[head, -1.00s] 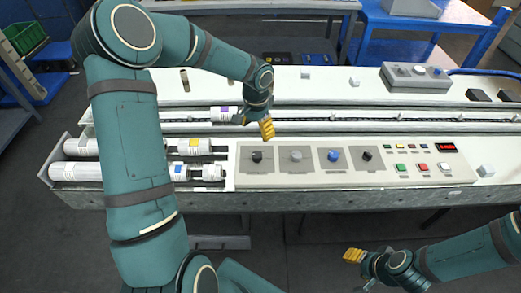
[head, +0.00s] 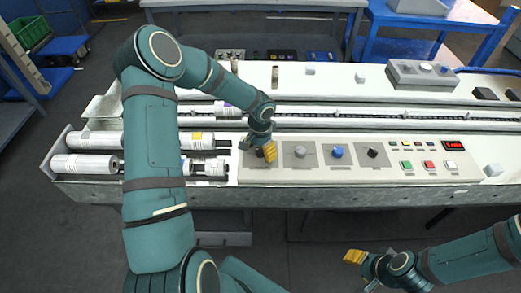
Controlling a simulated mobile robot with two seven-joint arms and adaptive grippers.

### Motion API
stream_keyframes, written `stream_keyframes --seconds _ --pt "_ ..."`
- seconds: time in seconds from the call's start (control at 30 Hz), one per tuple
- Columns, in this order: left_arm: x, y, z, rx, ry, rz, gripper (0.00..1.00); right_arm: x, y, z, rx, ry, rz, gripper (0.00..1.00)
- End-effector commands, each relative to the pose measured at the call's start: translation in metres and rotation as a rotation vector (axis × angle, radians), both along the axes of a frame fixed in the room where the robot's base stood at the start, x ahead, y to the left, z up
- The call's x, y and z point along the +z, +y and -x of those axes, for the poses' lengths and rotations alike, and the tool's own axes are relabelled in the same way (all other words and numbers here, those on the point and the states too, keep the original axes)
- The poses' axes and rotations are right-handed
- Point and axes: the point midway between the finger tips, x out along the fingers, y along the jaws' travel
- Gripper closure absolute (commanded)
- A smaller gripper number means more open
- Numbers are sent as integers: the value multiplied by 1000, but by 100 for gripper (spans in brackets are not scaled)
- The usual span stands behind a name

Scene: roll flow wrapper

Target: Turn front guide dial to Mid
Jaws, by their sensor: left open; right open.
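The control panel (head: 400,175) on the machine's front has a row of dials on grey plates. A grey dial (head: 300,151), a blue dial (head: 337,152) and a black dial (head: 373,152) are in clear view. The leftmost, dark dial (head: 260,153) is mostly hidden by my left gripper (head: 258,150), which is open with its yellow-tipped fingers low over that dial's plate. I cannot tell whether they touch the dial. Labels and pointer settings are too small to read, so I cannot tell which dial is the front guide. My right gripper (head: 354,257) is open and empty, in front of the machine.
Film rolls (head: 95,140) lie left of the panel. Coloured push buttons (head: 429,164) and a red display (head: 453,145) are at its right. A conveyor channel (head: 370,115) runs behind it. A grey box with knobs (head: 424,72) stands at the back right.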

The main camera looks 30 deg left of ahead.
Motion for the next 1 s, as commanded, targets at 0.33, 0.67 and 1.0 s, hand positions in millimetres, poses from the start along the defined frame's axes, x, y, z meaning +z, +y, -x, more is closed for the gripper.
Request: stream_keyframes --seconds 0.33,0.67,1.0 --pt "0 0 0 0 0 0 99 0 0 0 0 0 0 53" --pt "1 0 0 -26 0 0 100 1 0 0 0 -1 0 53" --pt "1 0 0 -226 0 -1 100 5 0 -2 -2 -3 0 53"
